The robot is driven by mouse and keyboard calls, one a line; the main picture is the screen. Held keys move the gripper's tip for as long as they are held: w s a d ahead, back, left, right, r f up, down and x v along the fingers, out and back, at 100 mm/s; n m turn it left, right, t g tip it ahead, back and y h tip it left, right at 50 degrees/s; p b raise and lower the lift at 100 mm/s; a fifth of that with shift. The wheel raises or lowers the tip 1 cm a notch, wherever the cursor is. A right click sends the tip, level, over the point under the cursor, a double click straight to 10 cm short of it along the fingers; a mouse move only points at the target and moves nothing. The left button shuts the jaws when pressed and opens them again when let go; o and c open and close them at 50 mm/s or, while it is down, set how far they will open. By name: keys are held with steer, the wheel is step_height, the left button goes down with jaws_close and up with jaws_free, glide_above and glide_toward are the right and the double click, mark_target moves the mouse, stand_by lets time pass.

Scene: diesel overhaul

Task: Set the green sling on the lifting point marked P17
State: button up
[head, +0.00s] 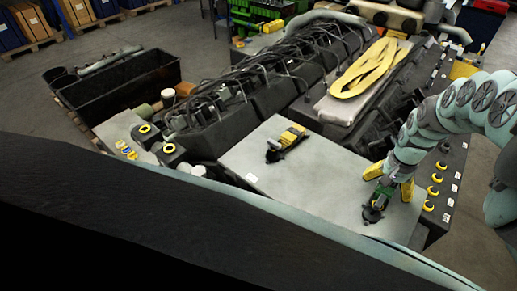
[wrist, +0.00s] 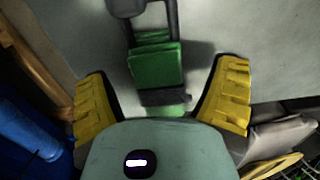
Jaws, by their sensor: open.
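The green sling (head: 383,191) lies on the right part of a flat grey plate (head: 318,182), with a black hook-like end towards the front. In the wrist view the green sling (wrist: 155,66) looks like a folded green block with black bars beyond it. My gripper (head: 390,182) is over it, with its yellow fingers open on either side. In the wrist view my gripper (wrist: 163,92) shows clear gaps between both fingers and the green body. Yellow ring points (head: 434,178) with white labels line the right side; the labels are too small to read, so I cannot tell P17.
A similar yellow piece (head: 290,138) with a black end lies on the same plate. A yellow webbing loop (head: 371,66) lies on a raised pad behind. Black cables (head: 262,80) cover the engine's middle. A black bin (head: 120,88) stands at left. The plate's front middle is clear.

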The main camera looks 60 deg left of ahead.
step_height(320, 180, up, 9)
steer(key=shift+w+d+r, duration=0.1)
steer(key=shift+r, duration=0.5)
